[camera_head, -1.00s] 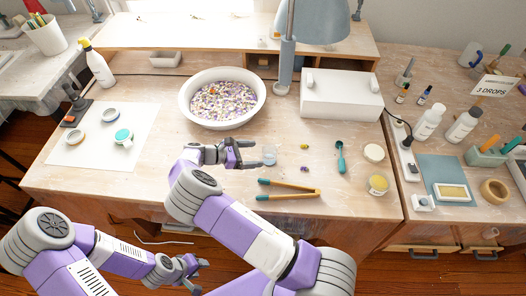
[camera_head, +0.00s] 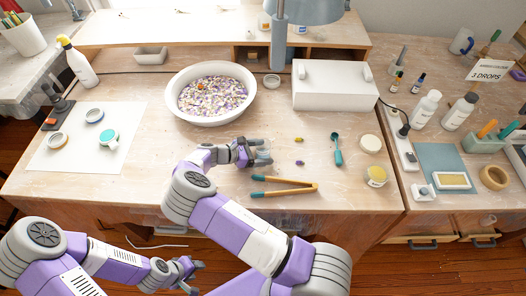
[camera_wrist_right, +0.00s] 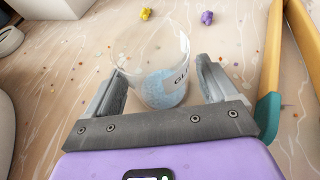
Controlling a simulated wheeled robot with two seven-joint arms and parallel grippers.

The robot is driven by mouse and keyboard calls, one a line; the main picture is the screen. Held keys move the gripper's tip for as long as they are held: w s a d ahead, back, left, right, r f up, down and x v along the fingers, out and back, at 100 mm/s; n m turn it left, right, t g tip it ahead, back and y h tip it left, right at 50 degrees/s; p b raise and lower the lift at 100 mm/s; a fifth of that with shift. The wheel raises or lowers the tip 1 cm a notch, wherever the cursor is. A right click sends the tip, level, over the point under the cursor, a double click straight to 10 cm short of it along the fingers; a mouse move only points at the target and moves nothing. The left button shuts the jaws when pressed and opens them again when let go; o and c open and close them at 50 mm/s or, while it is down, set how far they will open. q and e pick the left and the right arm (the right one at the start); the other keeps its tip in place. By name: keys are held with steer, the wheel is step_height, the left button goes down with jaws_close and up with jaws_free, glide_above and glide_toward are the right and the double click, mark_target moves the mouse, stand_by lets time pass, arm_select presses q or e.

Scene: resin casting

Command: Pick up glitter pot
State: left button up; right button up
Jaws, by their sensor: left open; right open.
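The glitter pot (camera_wrist_right: 160,72) is a clear cup with pale blue glitter inside and a partly visible label reading "GL". In the right wrist view it stands upright between the open fingers of my right gripper (camera_wrist_right: 160,90), with a gap visible at the right finger. In the head view my right gripper (camera_head: 262,153) is low over the table around the pot, which it mostly hides. My left gripper (camera_head: 188,268) is open and empty, in front of the table's front edge and away from the pot.
Wooden tongs with teal tips (camera_head: 285,187) lie close to my right gripper. A yellow piece (camera_head: 299,140) and a purple piece (camera_head: 299,163) lie just beyond the pot. A white bowl of chips (camera_head: 211,94) stands behind. A teal spoon (camera_head: 337,150) lies to the right.

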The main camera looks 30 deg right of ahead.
steer(key=c, duration=1.1)
